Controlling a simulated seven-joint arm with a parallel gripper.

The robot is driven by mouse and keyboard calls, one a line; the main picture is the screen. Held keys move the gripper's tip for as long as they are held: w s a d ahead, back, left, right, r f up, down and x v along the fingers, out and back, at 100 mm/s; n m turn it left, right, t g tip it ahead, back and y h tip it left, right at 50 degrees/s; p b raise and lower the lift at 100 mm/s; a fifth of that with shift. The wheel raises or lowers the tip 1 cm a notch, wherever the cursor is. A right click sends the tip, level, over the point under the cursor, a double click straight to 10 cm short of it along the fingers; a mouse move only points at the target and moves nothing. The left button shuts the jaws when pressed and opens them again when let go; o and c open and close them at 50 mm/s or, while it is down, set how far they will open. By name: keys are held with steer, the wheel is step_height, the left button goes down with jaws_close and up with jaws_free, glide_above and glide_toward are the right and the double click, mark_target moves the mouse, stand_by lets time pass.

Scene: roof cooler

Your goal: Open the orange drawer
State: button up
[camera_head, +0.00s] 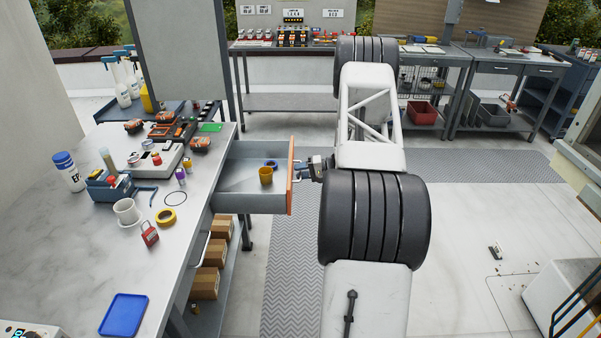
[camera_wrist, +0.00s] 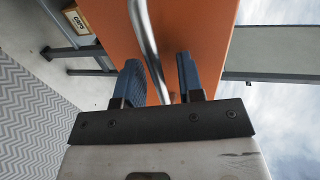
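The orange drawer (camera_head: 291,176) sticks well out from the right side of the workbench. Its grey tray is open to view, with a yellow cup (camera_head: 266,176) and a dark blue ring (camera_head: 271,164) inside. My gripper (camera_head: 308,168) is at the outer side of the orange front, by the handle. In the wrist view the orange front (camera_wrist: 200,35) fills the middle and the metal handle (camera_wrist: 147,35) passes between the two blue fingers of my gripper (camera_wrist: 160,70). The fingers stand apart, with a visible gap between the handle and the right finger.
The marble-topped workbench (camera_head: 185,225) at left carries a mug (camera_head: 127,211), a blue tray (camera_head: 124,314), tape and tools. Cardboard boxes (camera_head: 207,283) sit below it. The floor right of the drawer is mostly clear. More benches (camera_head: 290,48) stand at the back.

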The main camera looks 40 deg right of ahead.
steer(key=v, duration=0.7)
steer(key=shift+s+d, duration=0.3)
stand_by(0.3)
steer(key=shift+a+r, duration=0.1)
steer(key=shift+r, duration=0.05)
